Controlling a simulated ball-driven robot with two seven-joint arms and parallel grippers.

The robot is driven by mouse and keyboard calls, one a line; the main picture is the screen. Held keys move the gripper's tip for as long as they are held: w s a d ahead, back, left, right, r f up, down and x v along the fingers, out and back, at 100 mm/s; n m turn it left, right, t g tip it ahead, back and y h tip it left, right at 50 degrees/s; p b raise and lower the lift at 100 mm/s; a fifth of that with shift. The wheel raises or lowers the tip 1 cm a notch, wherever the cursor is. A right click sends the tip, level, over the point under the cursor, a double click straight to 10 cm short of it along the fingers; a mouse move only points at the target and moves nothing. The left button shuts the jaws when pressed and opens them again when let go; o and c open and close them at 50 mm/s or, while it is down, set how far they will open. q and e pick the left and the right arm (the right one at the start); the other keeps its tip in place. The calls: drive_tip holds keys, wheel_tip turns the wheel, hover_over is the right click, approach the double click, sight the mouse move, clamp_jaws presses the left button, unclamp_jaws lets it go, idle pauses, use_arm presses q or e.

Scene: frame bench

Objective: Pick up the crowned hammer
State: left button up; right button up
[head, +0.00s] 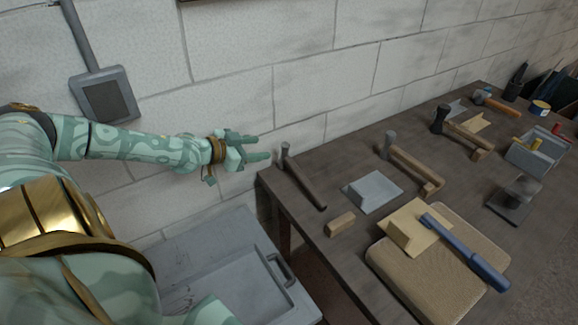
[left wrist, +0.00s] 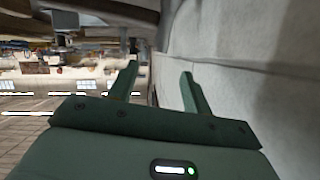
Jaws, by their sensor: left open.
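Several hammers lie on the dark bench; I cannot make out a crown mark on any of them. A dark-handled hammer (head: 305,182) lies at the near left corner. A wooden-handled hammer (head: 414,165) lies in the middle. Another dark-headed hammer (head: 461,132) lies farther back, and an orange-handled one (head: 497,103) at the far end. A blue-handled tool (head: 466,252) lies across a tan block. My left gripper (head: 263,147) is open and empty, left of the dark-handled hammer and apart from it. Its two fingers also show spread in the left wrist view (left wrist: 158,78). My right gripper is not in view.
The bench (head: 335,252) stands along a pale block wall (head: 330,75). A grey metal plate (head: 373,191), a small wood block (head: 341,224), a tan padded board (head: 400,287) and a grey toolbox (head: 536,153) are on it. A grey lidded bin (head: 215,262) stands left of the bench.

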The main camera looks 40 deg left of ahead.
sight(285, 144)
use_arm(q)
drive_tip(key=b+x, duration=0.4)
drive_tip(key=x, duration=0.1)
drive_tip(key=b+x, duration=0.3)
drive_tip(key=x, duration=0.2)
drive_tip(key=shift+w+f+b, duration=0.1)
drive_tip(key=shift+f+b, duration=0.2)
drive_tip(key=shift+b, duration=0.05)
drive_tip(key=shift+w+f, duration=0.1)
drive_tip(key=shift+w, duration=0.25)
drive_tip(key=shift+s, duration=0.1)
drive_tip(key=shift+c, duration=0.3)
clamp_jaws()
